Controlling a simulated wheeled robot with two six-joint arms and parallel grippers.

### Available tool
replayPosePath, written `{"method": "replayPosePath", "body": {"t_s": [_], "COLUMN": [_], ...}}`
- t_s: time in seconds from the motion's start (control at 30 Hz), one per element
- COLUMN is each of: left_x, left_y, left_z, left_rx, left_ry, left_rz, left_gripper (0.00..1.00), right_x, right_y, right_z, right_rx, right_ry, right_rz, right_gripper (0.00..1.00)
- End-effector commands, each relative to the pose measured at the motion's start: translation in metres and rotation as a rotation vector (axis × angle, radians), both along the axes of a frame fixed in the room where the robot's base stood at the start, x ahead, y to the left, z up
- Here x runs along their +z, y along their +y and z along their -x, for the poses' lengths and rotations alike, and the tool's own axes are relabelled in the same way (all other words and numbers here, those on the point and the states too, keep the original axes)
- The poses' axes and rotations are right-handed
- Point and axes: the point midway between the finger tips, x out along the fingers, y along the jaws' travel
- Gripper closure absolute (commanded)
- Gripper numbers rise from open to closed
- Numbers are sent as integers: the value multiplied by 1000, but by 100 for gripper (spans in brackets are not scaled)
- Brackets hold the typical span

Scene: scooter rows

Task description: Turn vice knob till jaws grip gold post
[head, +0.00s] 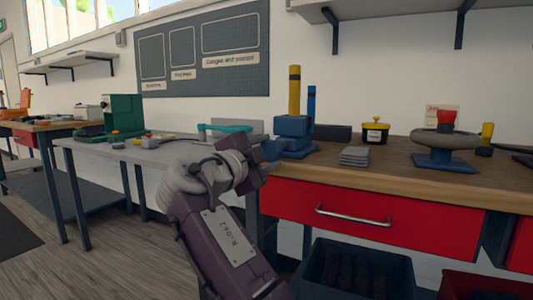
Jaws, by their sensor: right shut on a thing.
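The blue vice (297,128) stands on the wooden bench near the middle of the head view. The gold post (294,88), with a dark band, stands upright at the vice's jaws. From here I cannot tell whether a gap remains between jaws and post. The vice knob (272,149) shows as a small blue part at the vice's left side, mostly hidden by my right gripper. My right gripper (264,158) is shut on the knob. Its fingertips are hard to make out. My left gripper is not in view.
A blue post (311,100) stands behind the vice. Right of it are stacked grey plates (355,156), a yellow-lidded pot (375,131) and a grey ring on a blue stand (443,145). A red drawer (380,213) is below. A grey table (165,153) adjoins at left.

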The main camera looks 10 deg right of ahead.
Motion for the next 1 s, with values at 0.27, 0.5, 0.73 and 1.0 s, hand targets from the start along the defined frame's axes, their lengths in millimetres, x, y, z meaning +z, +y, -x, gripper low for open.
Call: {"method": "replayPosePath", "body": {"t_s": [0.27,0.5,0.73,1.0], "left_x": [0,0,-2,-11], "left_y": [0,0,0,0], "left_z": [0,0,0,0], "left_rx": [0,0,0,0], "left_ry": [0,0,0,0], "left_rz": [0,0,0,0], "left_gripper": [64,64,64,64], "right_x": [1,0,-1,-1], "right_y": [0,0,3,36], "right_z": [0,0,4,51], "right_rx": [1,0,1,5], "right_ry": [-1,0,0,-1], "right_rz": [1,1,1,1], "right_gripper": [92,30,30,30]}}
